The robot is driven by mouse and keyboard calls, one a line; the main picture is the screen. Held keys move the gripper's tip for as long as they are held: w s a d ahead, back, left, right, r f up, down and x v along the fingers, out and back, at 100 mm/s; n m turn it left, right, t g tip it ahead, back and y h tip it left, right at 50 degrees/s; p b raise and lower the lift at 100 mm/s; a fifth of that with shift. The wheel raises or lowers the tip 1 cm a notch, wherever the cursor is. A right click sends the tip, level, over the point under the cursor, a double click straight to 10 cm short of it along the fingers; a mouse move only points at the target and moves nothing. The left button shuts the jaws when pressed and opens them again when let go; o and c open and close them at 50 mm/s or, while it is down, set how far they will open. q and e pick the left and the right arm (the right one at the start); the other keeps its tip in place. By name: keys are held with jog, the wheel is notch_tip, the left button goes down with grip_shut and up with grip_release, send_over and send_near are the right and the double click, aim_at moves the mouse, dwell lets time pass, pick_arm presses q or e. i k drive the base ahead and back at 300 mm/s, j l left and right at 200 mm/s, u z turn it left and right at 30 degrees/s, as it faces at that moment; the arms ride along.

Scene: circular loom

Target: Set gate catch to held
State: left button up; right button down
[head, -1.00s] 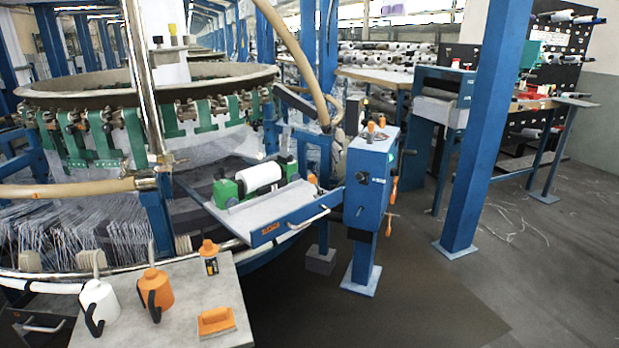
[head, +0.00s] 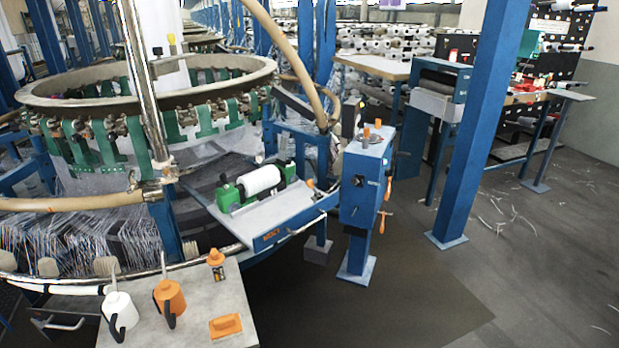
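A blue-edged gate-like panel (head: 268,217) juts out from the circular loom (head: 150,95), with a white roll (head: 261,180) in green brackets on it. A small orange-topped part (head: 310,184) stands at the panel's right end, beside a thin bar (head: 305,226) along its front edge. I cannot tell whether this part is the gate catch, or its setting. A blue control post (head: 364,190) stands just right of the panel, with orange knobs on top and orange handles on its right side. Neither of my grippers is in view.
A blue pillar (head: 482,125) stands to the right. The floor between is clear.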

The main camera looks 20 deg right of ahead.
aim_at(310, 183)
jog(key=i+l+u, duration=0.3)
jog(key=l, duration=0.35)
jog(key=i+l+u, duration=0.3)
jog(key=l, duration=0.4)
jog(key=i+l+u, duration=0.15)
jog(key=l, duration=0.25)
jog(key=i+l+u, duration=0.15)
jog(key=l, duration=0.25)
jog(key=i+l+u, duration=0.15)
jog(key=l, duration=0.3)
